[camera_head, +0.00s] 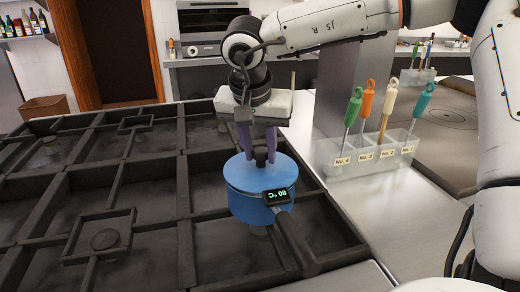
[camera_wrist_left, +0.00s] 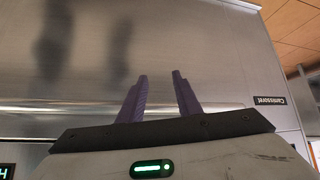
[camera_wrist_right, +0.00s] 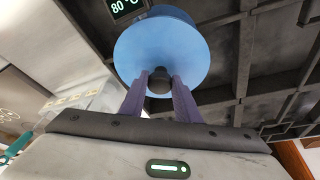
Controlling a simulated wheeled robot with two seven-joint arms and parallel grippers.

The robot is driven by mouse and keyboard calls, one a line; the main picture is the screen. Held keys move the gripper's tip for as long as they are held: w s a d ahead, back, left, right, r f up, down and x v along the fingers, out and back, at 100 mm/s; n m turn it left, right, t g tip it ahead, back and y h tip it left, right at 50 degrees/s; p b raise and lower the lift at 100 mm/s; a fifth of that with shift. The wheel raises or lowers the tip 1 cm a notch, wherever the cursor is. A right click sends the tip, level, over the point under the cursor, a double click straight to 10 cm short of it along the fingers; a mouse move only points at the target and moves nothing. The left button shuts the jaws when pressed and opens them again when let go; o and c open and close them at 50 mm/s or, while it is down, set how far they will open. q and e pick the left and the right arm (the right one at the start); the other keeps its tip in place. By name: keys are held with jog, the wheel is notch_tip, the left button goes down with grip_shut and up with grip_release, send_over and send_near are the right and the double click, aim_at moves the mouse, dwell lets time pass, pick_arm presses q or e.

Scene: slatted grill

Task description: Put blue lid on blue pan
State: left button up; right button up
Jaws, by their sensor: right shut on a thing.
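The blue pan (camera_head: 250,208) stands on the dark slatted grill, its black handle pointing toward the front right. A small display reading 80 °C sits by the handle. The blue lid (camera_head: 240,174) is level over the pan's mouth; I cannot tell whether it rests fully on the rim. My right gripper (camera_head: 260,155) points down and is shut on the lid's black knob. In the right wrist view, the fingers (camera_wrist_right: 159,85) hold the knob in the middle of the lid (camera_wrist_right: 180,45). My left gripper (camera_wrist_left: 160,76) shows only in its wrist view, open and empty, facing a metal surface.
The grill (camera_head: 150,255) has several square burner bays, free left of the pan. A clear holder (camera_head: 335,165) with several coloured-handled utensils stands on the counter to the right. A metal post rises behind it. Bottles and an oven are at the back.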

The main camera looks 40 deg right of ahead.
jog(key=shift+f+b, duration=0.4)
jog(key=shift+b, duration=0.05)
dwell(0.6)
jog(key=o, duration=1.2)
jog(key=v, duration=1)
jog(key=shift+s+a+r, duration=0.1)
jog(key=shift+r, duration=0.05)
